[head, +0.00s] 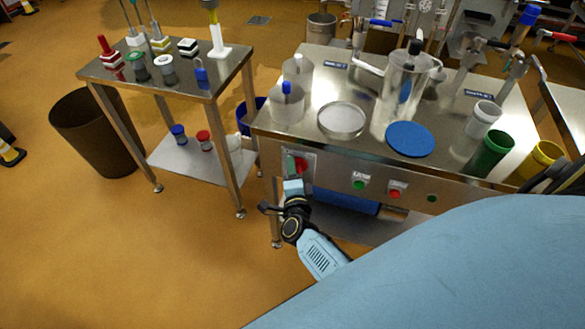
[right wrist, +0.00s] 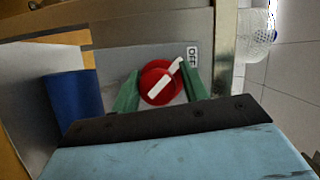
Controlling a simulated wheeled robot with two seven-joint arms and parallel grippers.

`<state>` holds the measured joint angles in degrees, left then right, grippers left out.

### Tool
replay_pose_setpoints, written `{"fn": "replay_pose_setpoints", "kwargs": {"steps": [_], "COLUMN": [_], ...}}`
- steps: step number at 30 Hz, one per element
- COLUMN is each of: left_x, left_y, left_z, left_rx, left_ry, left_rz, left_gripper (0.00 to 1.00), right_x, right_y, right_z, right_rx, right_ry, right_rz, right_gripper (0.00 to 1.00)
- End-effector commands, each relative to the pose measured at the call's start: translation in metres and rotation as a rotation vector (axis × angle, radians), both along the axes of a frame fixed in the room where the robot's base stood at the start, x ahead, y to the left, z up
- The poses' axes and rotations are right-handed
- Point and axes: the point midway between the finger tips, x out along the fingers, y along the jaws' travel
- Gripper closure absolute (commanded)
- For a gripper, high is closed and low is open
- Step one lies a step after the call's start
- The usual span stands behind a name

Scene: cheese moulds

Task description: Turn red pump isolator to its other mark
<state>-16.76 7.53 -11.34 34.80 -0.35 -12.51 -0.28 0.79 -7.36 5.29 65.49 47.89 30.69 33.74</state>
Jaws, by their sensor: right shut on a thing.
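The red pump isolator (right wrist: 160,82) is a round red knob with a white bar across it, on the grey front panel of the steel bench. In the right wrist view the white bar slants, its upper end toward an "OFF" label (right wrist: 192,57) at the upper right. Any other mark is hidden or not readable. My right gripper (right wrist: 160,74) has its green fingers on both sides of the knob and is shut on it. In the head view my right gripper (head: 294,180) is at the panel's left end and partly covers the isolator (head: 301,165). My left gripper is not in view.
Right of the isolator, the panel carries a green button (head: 359,184) and a red button (head: 394,193). The bench top (head: 330,85) holds vessels, a blue disc (head: 409,139) and cups. A side table (head: 150,88) and brown bin (head: 95,135) stand left. Open floor lies in front.

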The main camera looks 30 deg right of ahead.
Motion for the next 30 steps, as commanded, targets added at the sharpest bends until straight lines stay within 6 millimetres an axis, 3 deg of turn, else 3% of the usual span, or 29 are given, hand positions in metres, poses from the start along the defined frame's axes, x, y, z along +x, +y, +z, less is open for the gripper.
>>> {"fn": "replay_pose_setpoints", "kwargs": {"steps": [1,15,16,19,30], "left_x": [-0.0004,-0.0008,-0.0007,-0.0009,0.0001], "left_y": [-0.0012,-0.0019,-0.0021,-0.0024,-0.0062], "left_z": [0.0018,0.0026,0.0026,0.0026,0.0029], "left_rx": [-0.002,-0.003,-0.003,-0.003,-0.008], "left_ry": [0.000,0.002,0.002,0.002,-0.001], "left_rz": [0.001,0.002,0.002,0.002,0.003], "left_gripper": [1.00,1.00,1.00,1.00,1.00], "right_x": [-0.0054,-0.0059,-0.0060,-0.0054,-0.0018], "right_y": [-0.0009,-0.0021,-0.0022,-0.0024,-0.0026], "right_z": [-0.0083,-0.0101,-0.0101,-0.0092,-0.0031], "right_rx": [0.004,-0.007,-0.007,-0.008,-0.014], "right_ry": [0.026,0.038,0.038,0.036,0.022], "right_rz": [-0.001,-0.004,-0.004,-0.003,-0.005], "right_gripper": [0.78,0.78,0.54,0.41,0.41]}}
